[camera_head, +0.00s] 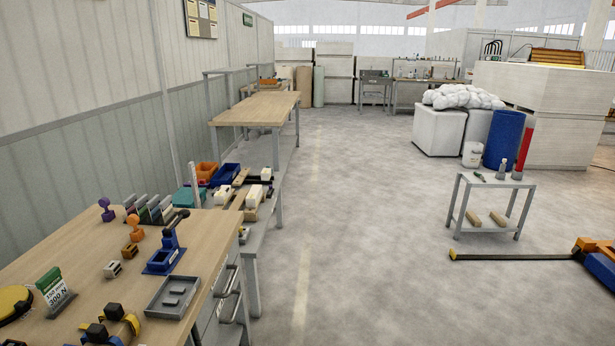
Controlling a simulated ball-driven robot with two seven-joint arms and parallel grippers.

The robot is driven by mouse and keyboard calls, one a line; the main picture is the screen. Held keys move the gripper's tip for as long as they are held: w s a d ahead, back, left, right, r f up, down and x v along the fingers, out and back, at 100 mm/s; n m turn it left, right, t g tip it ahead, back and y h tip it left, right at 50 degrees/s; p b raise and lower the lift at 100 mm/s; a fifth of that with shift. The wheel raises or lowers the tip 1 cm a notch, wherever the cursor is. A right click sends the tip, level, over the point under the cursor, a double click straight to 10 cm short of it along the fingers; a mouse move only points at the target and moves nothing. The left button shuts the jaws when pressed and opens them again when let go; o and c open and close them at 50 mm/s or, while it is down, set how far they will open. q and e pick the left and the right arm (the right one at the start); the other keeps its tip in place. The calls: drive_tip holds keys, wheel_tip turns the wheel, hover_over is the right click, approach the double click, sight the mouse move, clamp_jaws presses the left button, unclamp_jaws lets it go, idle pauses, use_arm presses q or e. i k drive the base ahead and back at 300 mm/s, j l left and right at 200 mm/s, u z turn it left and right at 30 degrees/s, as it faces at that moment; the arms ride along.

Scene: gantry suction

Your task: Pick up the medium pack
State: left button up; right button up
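I cannot tell which thing is the medium pack; no pack label is readable. On the near wooden bench (110,245) stand a purple knobbed piece (106,209), an orange knobbed piece (134,228) and a blue stand (165,258). A small grey-white block (113,269) and a grey tray (155,304) holding small grey pieces are also there. A green and white sign (54,288) reads about "150 mm 300 N". Pale blocks (254,196) lie on the lower bench beyond.
A far wooden table (257,109) stands along the left wall. A small grey cart (491,182) stands at right, near an orange and blue pallet truck (598,262). White sacks (461,97) and a blue drum (503,138) stand behind. The middle floor is clear.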

sight(222, 194)
drive_tip(key=i+l+u, duration=0.2)
drive_tip(key=i+u, duration=0.15)
drive_tip(key=i, duration=0.4)
drive_tip(key=i+l+u, duration=0.4)
drive_tip(key=i, duration=0.3)
drive_tip(key=i+l+u, duration=0.35)
drive_tip(key=i+l, duration=0.25)
